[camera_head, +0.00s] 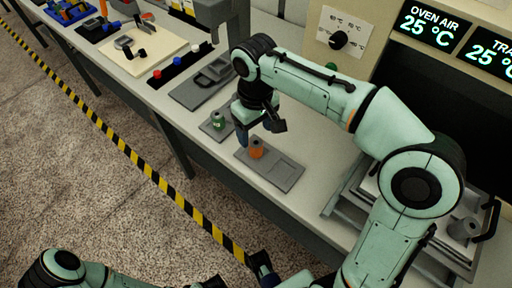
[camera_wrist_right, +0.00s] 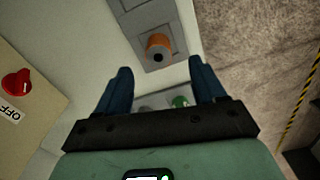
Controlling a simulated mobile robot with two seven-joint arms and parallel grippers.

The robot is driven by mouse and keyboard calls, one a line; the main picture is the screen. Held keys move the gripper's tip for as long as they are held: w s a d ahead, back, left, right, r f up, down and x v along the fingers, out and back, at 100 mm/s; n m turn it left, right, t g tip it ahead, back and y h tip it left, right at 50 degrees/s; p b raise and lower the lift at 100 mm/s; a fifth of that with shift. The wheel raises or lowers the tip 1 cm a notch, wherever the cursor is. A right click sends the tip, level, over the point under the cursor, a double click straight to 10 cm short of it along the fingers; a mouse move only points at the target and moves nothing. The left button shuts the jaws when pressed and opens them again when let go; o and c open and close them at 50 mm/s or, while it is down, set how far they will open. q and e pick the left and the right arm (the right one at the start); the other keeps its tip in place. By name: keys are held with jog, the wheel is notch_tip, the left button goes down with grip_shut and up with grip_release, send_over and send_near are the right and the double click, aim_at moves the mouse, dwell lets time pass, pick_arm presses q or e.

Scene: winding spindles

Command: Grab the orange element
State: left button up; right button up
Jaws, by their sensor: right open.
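The orange element (camera_head: 256,148) is a short cylinder with a grey top, standing on a flat grey tray (camera_head: 287,178) on the bench. It also shows in the right wrist view (camera_wrist_right: 158,45), with a dark hole in its top, beyond the fingertips. My right gripper (camera_head: 259,132) hangs just above and behind it, with its fingers spread and empty. The blue fingers (camera_wrist_right: 162,82) show apart in the right wrist view. My left gripper (camera_head: 262,268) shows only partly at the bottom edge, and its jaw opening is unclear.
A green element (camera_head: 218,122) stands on a smaller grey tray (camera_head: 207,129) to the left, and shows between the fingers in the right wrist view (camera_wrist_right: 180,102). An oven with a metal rack (camera_head: 345,195) is at right. Bare bench lies around the orange element's tray.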

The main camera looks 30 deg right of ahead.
aim_at(256, 143)
notch_tip(256, 143, down, 7)
jog(key=shift+d+r+b, duration=0.1)
jog(key=shift+r+b, duration=0.05)
jog(key=shift+b, duration=0.55)
jog(key=c, duration=1.1)
